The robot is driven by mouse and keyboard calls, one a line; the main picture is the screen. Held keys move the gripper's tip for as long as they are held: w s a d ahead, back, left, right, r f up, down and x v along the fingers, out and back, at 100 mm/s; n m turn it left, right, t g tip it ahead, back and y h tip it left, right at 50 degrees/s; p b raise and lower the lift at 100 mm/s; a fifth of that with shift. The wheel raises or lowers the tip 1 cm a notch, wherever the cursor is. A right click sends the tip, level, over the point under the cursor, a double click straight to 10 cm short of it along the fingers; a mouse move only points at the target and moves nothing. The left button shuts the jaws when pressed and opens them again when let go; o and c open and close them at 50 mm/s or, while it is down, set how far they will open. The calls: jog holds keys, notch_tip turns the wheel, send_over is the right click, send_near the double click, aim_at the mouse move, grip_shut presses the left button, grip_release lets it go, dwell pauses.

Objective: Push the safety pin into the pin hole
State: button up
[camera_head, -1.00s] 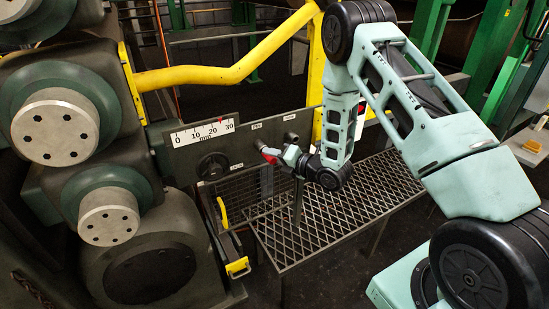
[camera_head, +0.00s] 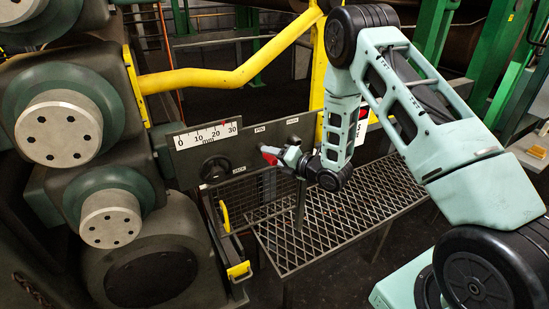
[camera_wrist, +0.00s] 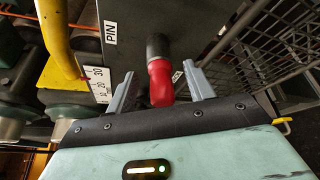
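The safety pin's red handle (camera_wrist: 161,84) shows in the wrist view, with a dark cylindrical collar (camera_wrist: 157,47) at its far end, toward the grey panel. My gripper (camera_wrist: 160,86) is open, with one finger on each side of the handle and gaps visible between. In the head view the red handle (camera_head: 270,153) lies at the tip of my gripper (camera_head: 283,154), in front of the panel (camera_head: 268,132). The pin's shaft and the pin hole are hidden. I cannot tell how deep the pin sits.
A scale (camera_head: 208,133) in mm and a round black knob (camera_head: 215,168) are on the panel. Large rollers (camera_head: 57,128) stand at the left. A yellow rail (camera_head: 230,74) runs above. A mesh platform (camera_head: 335,220) lies below my gripper.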

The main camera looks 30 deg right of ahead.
jog(key=shift+o, duration=1)
jog(key=shift+s, duration=0.1)
jog(key=s+b, duration=0.2)
jog(key=s, duration=0.4)
jog(key=shift+s, duration=0.4)
